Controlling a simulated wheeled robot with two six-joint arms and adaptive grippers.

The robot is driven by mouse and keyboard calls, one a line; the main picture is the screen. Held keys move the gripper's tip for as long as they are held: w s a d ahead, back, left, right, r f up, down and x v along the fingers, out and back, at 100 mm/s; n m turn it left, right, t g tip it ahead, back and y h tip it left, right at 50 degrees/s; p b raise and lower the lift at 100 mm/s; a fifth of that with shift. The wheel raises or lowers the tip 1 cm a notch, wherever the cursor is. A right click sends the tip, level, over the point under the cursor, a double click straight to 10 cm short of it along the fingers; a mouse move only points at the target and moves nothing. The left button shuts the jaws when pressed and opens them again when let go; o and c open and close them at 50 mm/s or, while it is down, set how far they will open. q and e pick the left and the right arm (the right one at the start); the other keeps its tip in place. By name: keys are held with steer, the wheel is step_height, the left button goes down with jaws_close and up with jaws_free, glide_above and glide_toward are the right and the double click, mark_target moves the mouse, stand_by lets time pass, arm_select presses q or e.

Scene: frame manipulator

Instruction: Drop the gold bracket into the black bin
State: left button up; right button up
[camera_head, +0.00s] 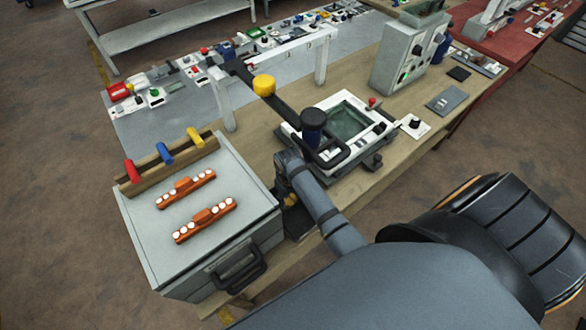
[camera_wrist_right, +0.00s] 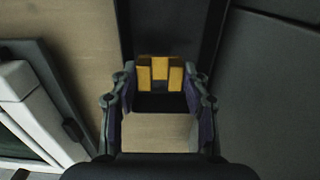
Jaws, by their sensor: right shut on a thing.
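My right gripper (camera_head: 289,196) reaches down between the grey case and the white-framed screen unit. In the wrist view my right gripper (camera_wrist_right: 160,95) is shut on the gold bracket (camera_wrist_right: 160,73), which shows as yellow strips between the fingers. Only a small gold patch of the bracket (camera_head: 291,200) shows in the head view, partly hidden by my arm. A dark shape that looks like the black bin (camera_head: 299,223) is below the gripper, mostly hidden. In the wrist view the dark surface (camera_wrist_right: 170,25) lies behind the bracket. I cannot tell the height between them. My left gripper is not in view.
The grey case (camera_head: 145,235) stands close on the left, with orange parts (camera_head: 205,220) and coloured handles on top. The screen unit (camera_head: 362,160) with a black lever and knob is close on the right. A white frame (camera_head: 320,62) stands behind.

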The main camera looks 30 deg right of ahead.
steer(key=o, duration=1.2)
steer(key=shift+r, duration=0.1)
step_height(320, 180, up, 12)
steer(key=shift+f, duration=0.1)
